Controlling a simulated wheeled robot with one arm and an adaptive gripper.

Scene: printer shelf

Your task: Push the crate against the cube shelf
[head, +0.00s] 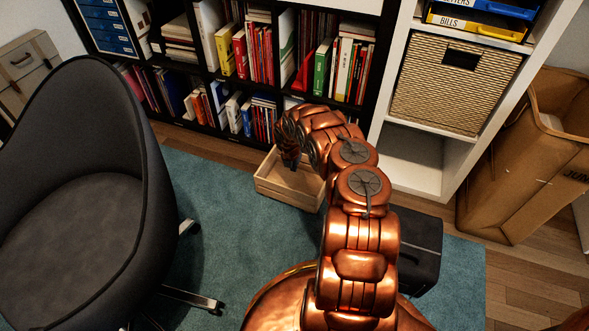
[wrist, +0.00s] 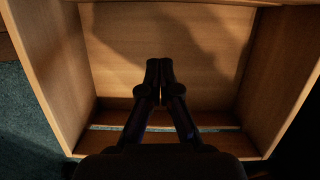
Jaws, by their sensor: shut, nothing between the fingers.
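The light wooden crate (head: 283,192) stands on the floor at the edge of the teal rug, in front of the black cube shelf (head: 222,136) full of books. Its far side lies near the shelf's foot; my arm hides part of it, so I cannot tell whether they touch. My gripper (head: 291,164) points down over the crate, largely hidden by my own arm. In the wrist view the shut, empty fingers (wrist: 160,66) show against the inside of the crate (wrist: 57,70). I cannot tell whether they touch a wall.
A dark office chair (head: 75,190) fills the left. A white shelf (head: 425,170) with a woven basket (head: 450,90) stands at the right, beside a cardboard box (head: 520,165). A black case (head: 420,240) sits right of my arm. Rug (head: 210,235) is open between chair and arm.

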